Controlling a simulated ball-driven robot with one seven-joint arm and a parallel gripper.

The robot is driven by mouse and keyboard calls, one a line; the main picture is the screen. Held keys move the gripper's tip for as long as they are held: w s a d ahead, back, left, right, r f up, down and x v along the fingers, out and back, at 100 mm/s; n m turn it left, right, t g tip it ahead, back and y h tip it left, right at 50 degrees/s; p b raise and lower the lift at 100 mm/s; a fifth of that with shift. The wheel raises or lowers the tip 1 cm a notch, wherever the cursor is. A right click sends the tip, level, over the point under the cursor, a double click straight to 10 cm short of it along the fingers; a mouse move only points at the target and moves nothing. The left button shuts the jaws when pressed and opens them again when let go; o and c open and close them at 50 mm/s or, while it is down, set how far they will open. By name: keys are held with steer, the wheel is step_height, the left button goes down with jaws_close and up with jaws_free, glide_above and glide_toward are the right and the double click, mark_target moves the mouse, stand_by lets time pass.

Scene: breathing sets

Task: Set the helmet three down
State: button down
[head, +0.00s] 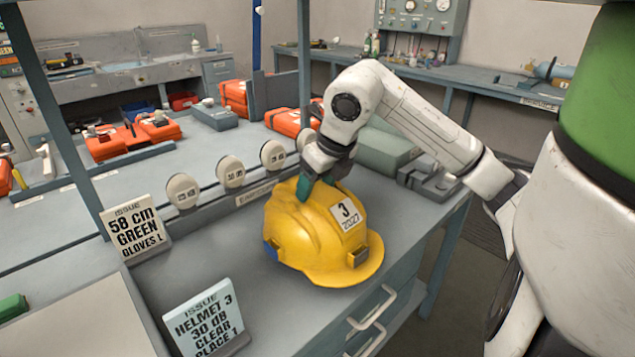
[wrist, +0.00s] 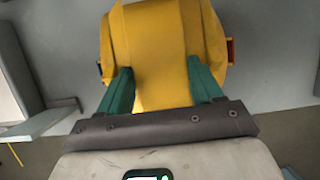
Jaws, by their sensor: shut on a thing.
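The yellow helmet (head: 322,238) carries a white label reading 3 and 2027. It is at the right part of the grey bench (head: 180,275) in the head view, brim low and close to the bench top; I cannot tell whether it touches. My gripper (head: 318,187) is over the helmet's crown with its green fingers shut on it. In the wrist view the helmet (wrist: 158,60) fills the upper middle, between the two green fingers of my gripper (wrist: 160,88). The underside of the helmet is hidden.
An issue card (head: 205,318) reading helmet 3, 30 dB, clear, place 1 stands front left of the helmet. A card (head: 132,228) for green gloves stands further left. Round ear pieces (head: 230,172) line a ledge behind. Orange cases (head: 130,138) lie further back. Bench is clear between card and helmet.

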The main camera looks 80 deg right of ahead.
steer(key=shift+f, duration=0.15)
steer(key=shift+c, duration=0.8)
jaws_free()
steer(key=shift+r, duration=0.2)
steer(key=v, duration=1.2)
